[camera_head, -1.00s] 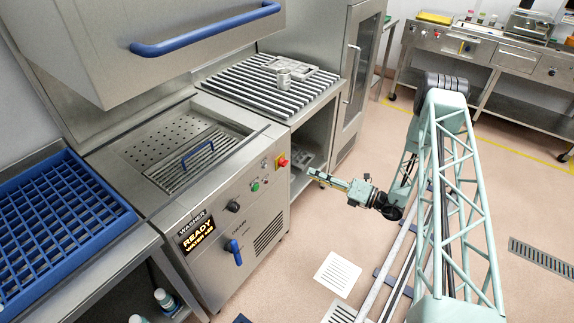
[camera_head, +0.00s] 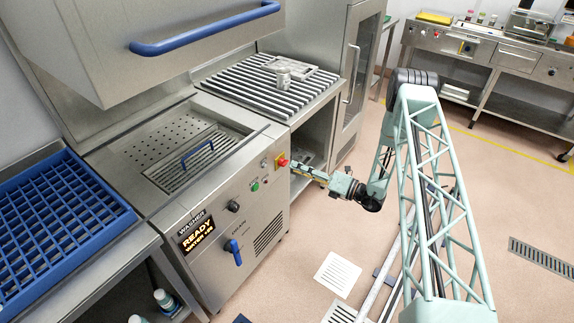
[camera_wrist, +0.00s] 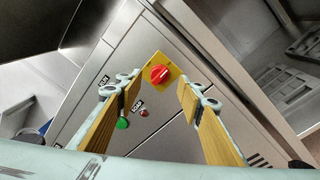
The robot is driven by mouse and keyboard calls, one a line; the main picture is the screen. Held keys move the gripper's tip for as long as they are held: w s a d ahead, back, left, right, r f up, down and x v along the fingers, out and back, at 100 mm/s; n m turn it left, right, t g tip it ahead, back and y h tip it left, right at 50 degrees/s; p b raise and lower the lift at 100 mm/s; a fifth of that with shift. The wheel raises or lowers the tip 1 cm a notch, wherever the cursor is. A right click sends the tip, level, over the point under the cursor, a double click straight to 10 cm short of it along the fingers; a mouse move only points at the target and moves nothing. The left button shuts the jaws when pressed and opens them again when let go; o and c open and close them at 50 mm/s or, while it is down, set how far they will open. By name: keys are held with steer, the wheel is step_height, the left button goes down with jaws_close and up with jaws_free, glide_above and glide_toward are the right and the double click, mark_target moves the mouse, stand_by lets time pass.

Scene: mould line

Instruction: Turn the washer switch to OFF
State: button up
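The washer (camera_head: 225,215) has a steel front panel with a display reading READY. Its red rotary switch (camera_head: 282,161) on a yellow plate sits at the panel's upper right. In the wrist view the red switch (camera_wrist: 159,74) shows between and beyond the fingertips, with a pale line across its knob. My gripper (camera_head: 297,166) is just right of the switch in the head view. In the wrist view my gripper (camera_wrist: 157,88) is open, its two yellow-padded fingers on either side of the switch. I cannot tell if they touch it. The switch's labels are too small to read.
A green button (camera_head: 255,187) and a black knob (camera_head: 233,207) are on the same panel, with a blue drain handle (camera_head: 235,252) lower down. A slatted rack (camera_head: 250,90) with a metal cup (camera_head: 284,77) stands beyond the washer. The floor to the right is open.

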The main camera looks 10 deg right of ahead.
mark_target(284, 163)
steer(key=shift+x, duration=2.9)
steer(key=shift+c, duration=0.2)
steer(key=c, duration=0.8)
